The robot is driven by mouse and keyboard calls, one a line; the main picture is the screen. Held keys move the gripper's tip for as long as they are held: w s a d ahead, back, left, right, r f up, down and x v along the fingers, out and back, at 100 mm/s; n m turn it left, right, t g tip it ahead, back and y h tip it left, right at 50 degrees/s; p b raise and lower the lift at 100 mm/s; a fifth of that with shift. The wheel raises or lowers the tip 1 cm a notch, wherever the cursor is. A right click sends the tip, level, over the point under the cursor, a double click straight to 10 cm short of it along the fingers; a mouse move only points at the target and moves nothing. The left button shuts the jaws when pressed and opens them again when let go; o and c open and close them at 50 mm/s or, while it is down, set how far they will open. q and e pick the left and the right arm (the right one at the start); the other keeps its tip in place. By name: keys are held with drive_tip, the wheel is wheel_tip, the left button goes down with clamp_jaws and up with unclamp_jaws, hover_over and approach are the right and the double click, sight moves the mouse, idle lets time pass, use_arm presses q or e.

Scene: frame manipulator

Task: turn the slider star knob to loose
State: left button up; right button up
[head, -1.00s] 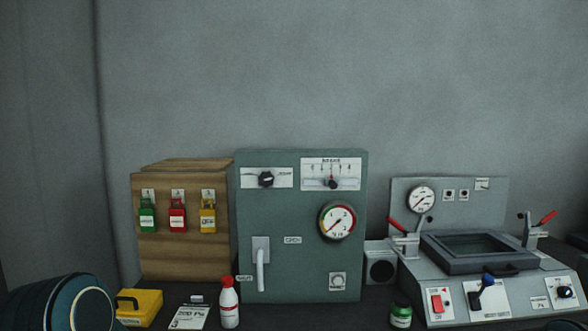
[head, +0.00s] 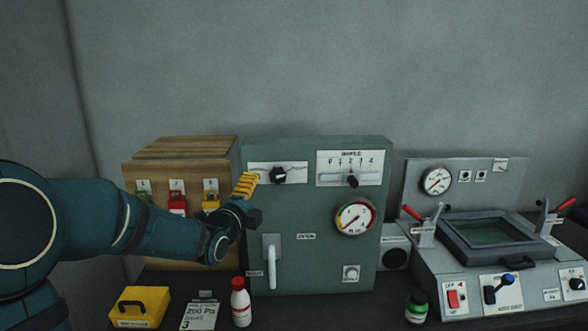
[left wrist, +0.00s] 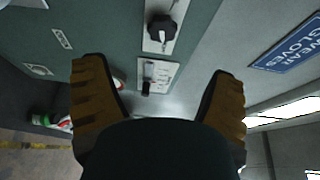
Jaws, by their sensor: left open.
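The black star knob (head: 278,175) sits on a white plate at the upper left of the green cabinet's front. It also shows in the left wrist view (left wrist: 161,28), at the top, past my fingertips. The slider (head: 352,181) with its numbered scale is on the cabinet to the right of the knob; it shows below the knob in the left wrist view (left wrist: 147,87). The plate's lettering is too small to read. My left gripper (head: 246,188) is open and empty, just left of the knob and apart from it. My right gripper is not in view.
The green cabinet (head: 322,264) also carries a lever handle (head: 271,262) and a round gauge (head: 355,218). A wooden box with padlocks (head: 177,200) stands behind my left arm. A yellow case (head: 139,307) and a white bottle (head: 240,303) stand in front. A grey machine (head: 440,259) is at right.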

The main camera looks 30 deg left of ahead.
sight(276, 176)
use_arm(q)
drive_tip(key=w, duration=0.4)
drive_tip(key=w+a+p, duration=0.1)
drive_tip(key=w, duration=0.4)
drive_tip(key=w+a+p, duration=0.1)
drive_tip(key=w, duration=0.3)
drive_tip(key=shift+w+r, duration=0.15)
drive_tip(key=shift+w, duration=0.15)
drive_tip(key=c, duration=1.2)
